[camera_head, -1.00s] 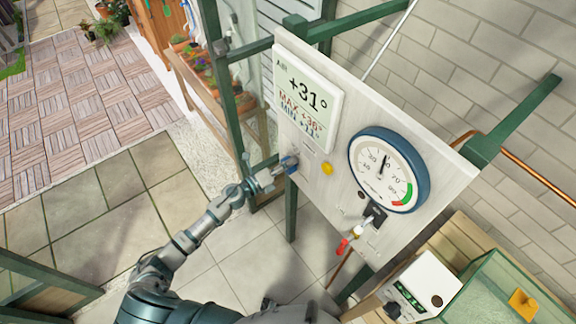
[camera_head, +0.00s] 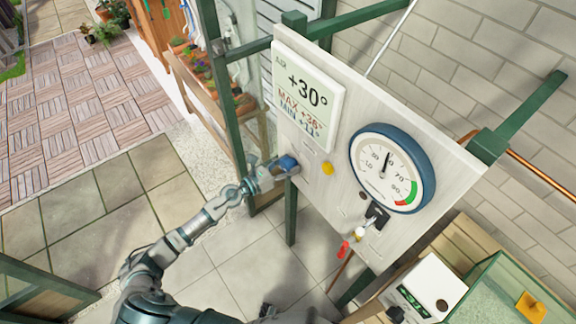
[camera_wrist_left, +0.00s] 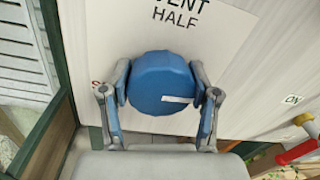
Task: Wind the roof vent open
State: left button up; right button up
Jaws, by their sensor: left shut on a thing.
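A round blue knob (camera_head: 288,162) sits on the pale upright board (camera_head: 330,160), below the air temperature display. My left gripper (camera_head: 278,168) is shut on it. In the left wrist view the blue knob (camera_wrist_left: 163,83) fills the space between the two fingers of my left gripper (camera_wrist_left: 162,88), with a white mark on its face pointing right. A label above it reads "VENT HALF" (camera_wrist_left: 180,15). The display (camera_head: 306,97) reads +30°. The roof vent itself is not in view. My right gripper is not in view.
A yellow knob (camera_head: 328,168) and a blue-rimmed round gauge (camera_head: 390,167) are right of the blue knob. A red-handled valve (camera_head: 344,248) hangs below the gauge. Green posts frame the board. Open paved floor (camera_head: 150,205) lies left.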

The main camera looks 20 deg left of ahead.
pick_arm(q)
jog(key=shift+s+f+m, duration=0.15)
jog(key=shift+f+m, duration=0.3)
jog(key=shift+m, duration=0.15)
jog(key=o, duration=1.1)
jog(key=shift+c, duration=0.2)
jog(key=shift+o, duration=0.6)
jog(key=shift+w+r, duration=0.2)
jog(key=v, duration=1.2)
jog(key=shift+w+a+f, duration=0.1)
jog(key=shift+a, duration=0.1)
